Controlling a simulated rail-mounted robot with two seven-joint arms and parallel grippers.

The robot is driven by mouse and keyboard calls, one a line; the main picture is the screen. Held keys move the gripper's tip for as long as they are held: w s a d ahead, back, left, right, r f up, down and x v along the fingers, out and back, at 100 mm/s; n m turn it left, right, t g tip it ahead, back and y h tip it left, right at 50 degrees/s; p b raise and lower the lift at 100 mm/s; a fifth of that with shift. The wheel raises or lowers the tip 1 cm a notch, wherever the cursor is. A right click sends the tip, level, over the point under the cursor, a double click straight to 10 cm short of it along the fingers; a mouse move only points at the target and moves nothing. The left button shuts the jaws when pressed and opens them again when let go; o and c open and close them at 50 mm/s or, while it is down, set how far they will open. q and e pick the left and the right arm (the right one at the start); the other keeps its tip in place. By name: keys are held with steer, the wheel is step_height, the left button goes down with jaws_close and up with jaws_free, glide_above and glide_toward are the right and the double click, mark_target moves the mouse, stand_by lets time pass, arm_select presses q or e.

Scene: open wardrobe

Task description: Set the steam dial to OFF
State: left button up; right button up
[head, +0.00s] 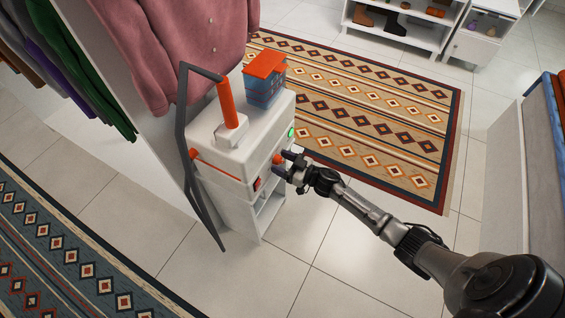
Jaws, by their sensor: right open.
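A white garment steamer (235,158) stands in the middle of the head view. On its right side face is a small orange dial (277,158). A green round light (291,132) shows above and right of the dial, and a dark red switch (257,184) sits below and left of it. My right gripper (283,162) is open, with its fingertips right at the dial. I cannot tell whether the fingers touch it. The dial's pointer and markings are too small to read. My left gripper is not in view.
The steamer has a blue tank with an orange lid (265,66), an orange handle (231,104) and a dark bent frame (182,120). A pink garment (185,45) hangs behind it. A patterned rug (385,115) and bare tiles (330,240) lie to the right.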

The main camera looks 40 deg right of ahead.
steer(key=shift+c, duration=0.2)
steer(key=c, duration=0.9)
